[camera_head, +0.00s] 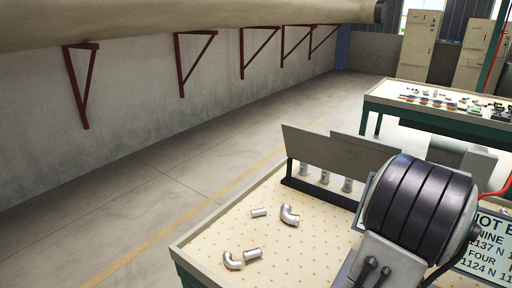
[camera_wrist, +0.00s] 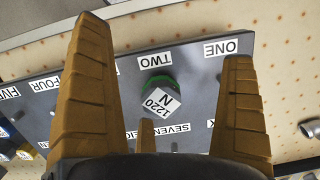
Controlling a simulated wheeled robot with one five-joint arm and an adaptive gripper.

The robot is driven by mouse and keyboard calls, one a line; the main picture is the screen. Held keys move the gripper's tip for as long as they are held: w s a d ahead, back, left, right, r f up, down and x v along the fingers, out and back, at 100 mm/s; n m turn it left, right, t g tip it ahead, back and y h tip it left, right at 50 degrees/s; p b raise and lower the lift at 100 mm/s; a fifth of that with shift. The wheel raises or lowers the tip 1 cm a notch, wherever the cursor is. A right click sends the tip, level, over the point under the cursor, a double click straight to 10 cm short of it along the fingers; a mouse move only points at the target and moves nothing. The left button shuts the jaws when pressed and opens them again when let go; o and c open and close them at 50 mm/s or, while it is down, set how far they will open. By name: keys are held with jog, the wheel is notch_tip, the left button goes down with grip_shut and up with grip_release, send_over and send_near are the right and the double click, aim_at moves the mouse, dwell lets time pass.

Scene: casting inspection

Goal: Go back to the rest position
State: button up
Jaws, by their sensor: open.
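My gripper (camera_wrist: 163,42) shows in the wrist view with its ochre fingers spread wide and nothing between them touching. Beyond the fingers lies a grey board (camera_wrist: 112,75) with white number labels, seen upside down. A green-ringed piece (camera_wrist: 158,83) with a white tag reading 1220 N sits by the label TWO, in the gap between the fingers. The gripper's distance from it is hard to tell. In the head view my dark arm joint fills the lower right, and I cannot see the fingers there.
A dotted-top table (camera_head: 215,234) holds several silver pipe fittings (camera_head: 289,216) and an upright grey panel (camera_head: 340,152). A sign (camera_head: 488,262) with numbers is partly behind my arm. Another table (camera_head: 385,97) with small parts stands farther back. Open floor (camera_head: 130,200) lies at left.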

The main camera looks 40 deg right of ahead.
jog(key=w+a+r+n+t, duration=0.1)
jog(key=w+a+r+n, duration=0.2)
jog(key=a, duration=0.6)
jog(key=w+a+r+n+t+h, duration=0.1)
jog(key=w+a+r+n, duration=0.3)
jog(key=a, duration=0.5)
jog(key=w+a+r+n+t, duration=0.1)
jog(key=w+a+r+n, duration=0.3)
jog(key=a, duration=0.5)
jog(key=shift+w+a+r+n+t+h, duration=0.15)
jog(key=shift+w+r+n+t+h, duration=0.2)
jog(key=shift+w+n, duration=0.95)
